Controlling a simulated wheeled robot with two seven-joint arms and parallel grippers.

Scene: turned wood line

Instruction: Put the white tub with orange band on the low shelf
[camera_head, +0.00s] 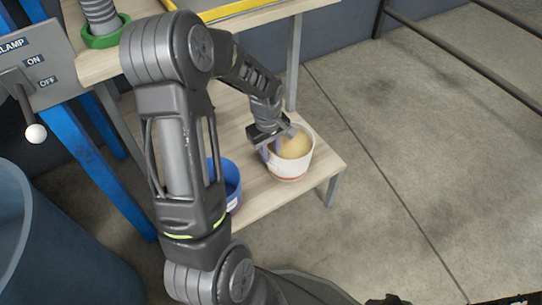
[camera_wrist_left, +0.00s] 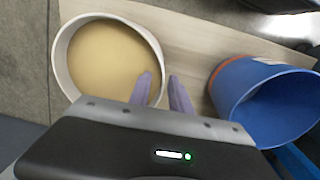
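The white tub with an orange band (camera_head: 290,170) stands upright on the low shelf (camera_head: 255,207), near its right end. It holds a tan fill. In the left wrist view the tub (camera_wrist_left: 62,65) shows from above. My left gripper (camera_head: 277,146) is at the tub's left side, pointing down. In the wrist view its two purple fingers (camera_wrist_left: 161,88) straddle the rim, one over the inside and one outside, with a gap between them. They look open; contact with the wall is unclear. My right gripper is not in view.
A blue tub (camera_head: 231,185) stands on the same shelf left of the white tub, partly behind my arm; it also shows in the wrist view (camera_wrist_left: 235,85). A shelf leg (camera_head: 294,65) rises behind. A large blue bin (camera_head: 30,240) is at the lower left. Open floor lies right.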

